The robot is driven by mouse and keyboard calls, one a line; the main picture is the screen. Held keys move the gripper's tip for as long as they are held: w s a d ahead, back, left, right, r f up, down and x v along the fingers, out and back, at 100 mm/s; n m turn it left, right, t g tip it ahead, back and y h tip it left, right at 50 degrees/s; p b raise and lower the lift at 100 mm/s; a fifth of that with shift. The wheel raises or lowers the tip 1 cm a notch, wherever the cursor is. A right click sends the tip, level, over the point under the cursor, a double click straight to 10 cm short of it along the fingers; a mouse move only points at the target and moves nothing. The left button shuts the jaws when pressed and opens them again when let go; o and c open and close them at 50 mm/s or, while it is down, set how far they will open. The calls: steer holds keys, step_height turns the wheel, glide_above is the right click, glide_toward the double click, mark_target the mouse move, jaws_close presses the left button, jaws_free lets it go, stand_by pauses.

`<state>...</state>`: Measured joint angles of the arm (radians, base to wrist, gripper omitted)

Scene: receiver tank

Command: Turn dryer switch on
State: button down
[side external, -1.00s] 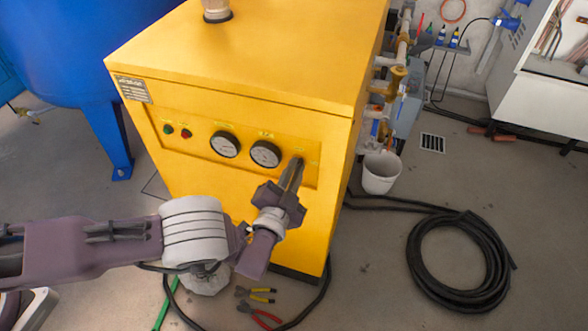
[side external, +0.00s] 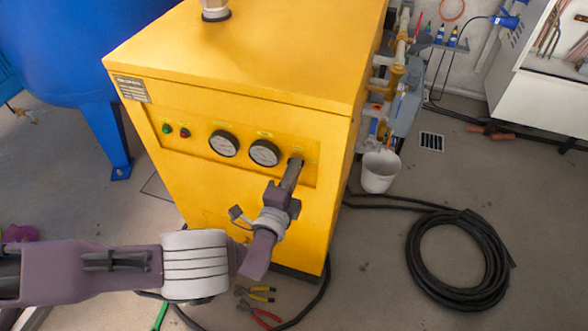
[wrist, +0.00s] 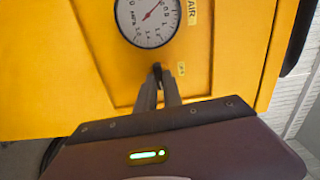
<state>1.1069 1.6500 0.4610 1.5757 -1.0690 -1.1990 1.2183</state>
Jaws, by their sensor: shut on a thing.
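The dryer (side external: 230,75) is a large yellow box with a recessed front panel carrying two gauges and two small lights. The dryer switch (wrist: 157,68) is a small dark knob on the panel below a gauge, seen in the wrist view between my fingertips. My gripper (side external: 295,163) reaches the right end of the panel, and its fingers are shut on the switch. In the wrist view my gripper (wrist: 160,82) covers most of the switch, so its exact setting is hard to tell.
Two gauges (side external: 223,144) (side external: 264,153) sit left of the switch. A green light (side external: 166,128) and a red light (side external: 185,132) are further left. Pliers (side external: 262,315) lie on the floor below. A coiled black hose (side external: 412,250) and a white bucket (side external: 379,172) are to the right.

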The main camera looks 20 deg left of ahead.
steer(key=shift+f+m, duration=0.1)
steer(key=shift+m, duration=0.4)
steer(key=c, duration=1.5)
jaws_free()
steer(key=shift+s, duration=0.1)
steer(key=s, duration=0.7)
